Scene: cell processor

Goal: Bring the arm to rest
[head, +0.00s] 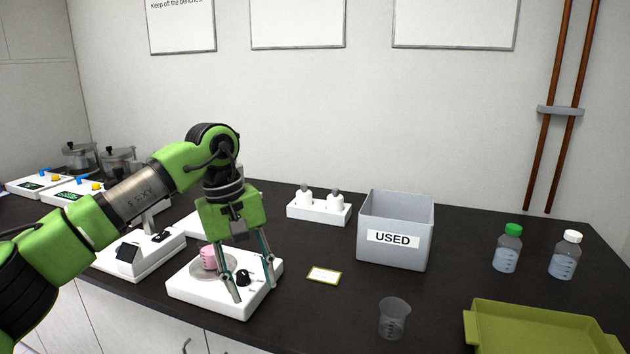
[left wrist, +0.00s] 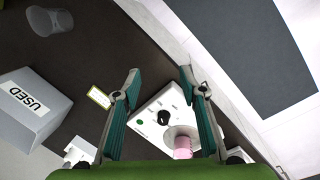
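My left arm (head: 105,215) comes in from the left and its left gripper (head: 254,291) points down over a white device (head: 205,297) with a black knob (head: 243,277). In the left wrist view the fingers of this gripper (left wrist: 160,76) are wide apart with nothing between them. The knob (left wrist: 164,117) shows beyond the fingers. A pink container (head: 208,259) stands on the device's round plate, beside the gripper; it also shows in the left wrist view (left wrist: 183,146). My right gripper is not in view.
A grey bin labelled USED (head: 395,228) stands right of the device, with a small card (head: 323,275) between them. A clear beaker (head: 394,318), a green tray (head: 545,335) and two bottles (head: 507,250) are further right. Other lab devices (head: 135,252) crowd the left.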

